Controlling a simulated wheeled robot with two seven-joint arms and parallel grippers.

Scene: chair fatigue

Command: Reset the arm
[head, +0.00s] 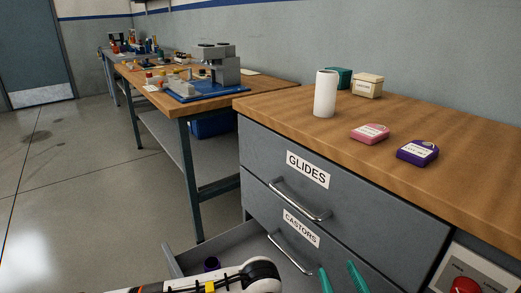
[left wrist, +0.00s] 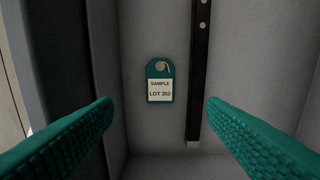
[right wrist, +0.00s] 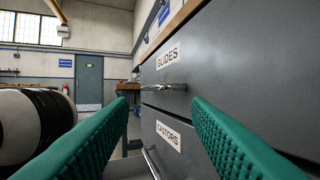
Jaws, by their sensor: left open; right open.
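My right gripper (head: 341,279) shows its teal fingertips at the bottom of the head view, in front of the lower drawer front. In the right wrist view its fingers (right wrist: 160,115) are apart with nothing between them, facing the GLIDES and CASTORS drawer fronts. My left gripper (left wrist: 160,115) shows two spread teal fingers in the left wrist view. A teal tag (left wrist: 160,82) reading "SAMPLE LOT 352" lies beyond and between them, apart from both fingers, inside a grey-walled space. My left gripper's fingers cannot be made out in the head view.
The grey cabinet has a GLIDES drawer (head: 325,185) and a CASTORS drawer (head: 315,238). The wooden top bears a white cylinder (head: 325,93), pink (head: 370,133) and purple (head: 417,152) labelled blocks. Floor at left is clear.

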